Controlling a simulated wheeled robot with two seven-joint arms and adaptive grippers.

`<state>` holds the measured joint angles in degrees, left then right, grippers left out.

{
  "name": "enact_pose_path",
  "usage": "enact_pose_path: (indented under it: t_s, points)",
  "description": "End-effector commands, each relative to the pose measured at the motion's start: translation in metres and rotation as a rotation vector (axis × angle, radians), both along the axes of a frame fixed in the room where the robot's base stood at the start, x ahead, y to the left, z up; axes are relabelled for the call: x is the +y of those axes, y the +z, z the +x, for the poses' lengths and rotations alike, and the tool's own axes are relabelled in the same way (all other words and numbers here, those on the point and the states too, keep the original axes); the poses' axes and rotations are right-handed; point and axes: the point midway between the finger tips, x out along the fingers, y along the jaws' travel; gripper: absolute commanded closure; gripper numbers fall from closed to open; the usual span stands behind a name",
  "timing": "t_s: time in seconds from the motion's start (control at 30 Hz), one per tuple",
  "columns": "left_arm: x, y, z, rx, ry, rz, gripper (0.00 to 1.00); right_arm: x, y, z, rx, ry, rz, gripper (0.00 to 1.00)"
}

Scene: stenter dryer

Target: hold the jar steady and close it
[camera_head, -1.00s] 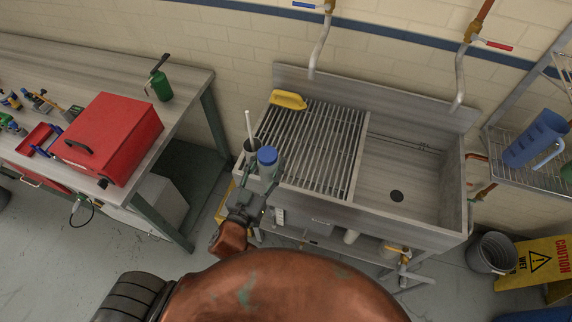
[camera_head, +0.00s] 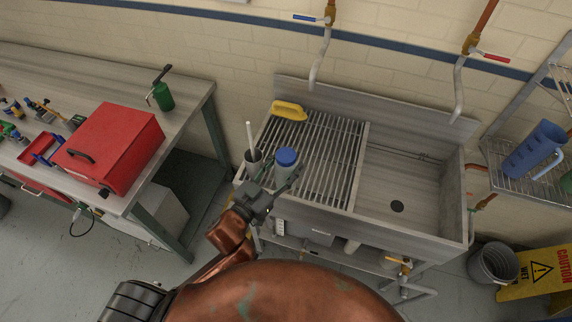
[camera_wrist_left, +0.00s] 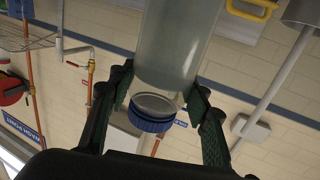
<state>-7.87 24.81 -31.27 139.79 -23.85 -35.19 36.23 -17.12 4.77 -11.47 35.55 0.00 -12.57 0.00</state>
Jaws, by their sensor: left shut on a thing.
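A pale, translucent jar (camera_head: 285,170) with a blue lid (camera_head: 287,156) stands at the front left of the slatted drainboard. My left gripper (camera_head: 281,184) reaches it from the front and is shut on it, with a finger on either side. In the left wrist view, the picture is upside down. The jar (camera_wrist_left: 175,45) shows between the two fingers (camera_wrist_left: 160,95), and the blue lid (camera_wrist_left: 152,118) is at its top end. I cannot tell whether the lid is seated tight. My right gripper is not in view.
A dark cup (camera_head: 253,163) with a white rod stands just left of the jar. A yellow object (camera_head: 289,111) lies at the drainboard's back. The empty sink basin (camera_head: 400,175) is to the right. A workbench with a red box (camera_head: 110,145) is at left.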

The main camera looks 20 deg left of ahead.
Motion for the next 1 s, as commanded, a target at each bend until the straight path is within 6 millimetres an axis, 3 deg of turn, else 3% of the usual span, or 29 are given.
enact_pose_path:
  t_s: [0.2, 0.4, 1.0]
  points:
    - [0.015, -0.020, 0.050, -0.007, 0.001, 0.003, 1.00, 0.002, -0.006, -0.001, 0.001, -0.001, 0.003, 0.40]
    - [0.022, -0.056, 0.075, -0.005, 0.000, -0.001, 1.00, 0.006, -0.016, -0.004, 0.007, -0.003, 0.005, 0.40]
    - [0.026, -0.072, 0.088, -0.006, 0.000, -0.001, 1.00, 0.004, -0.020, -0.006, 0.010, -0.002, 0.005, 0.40]
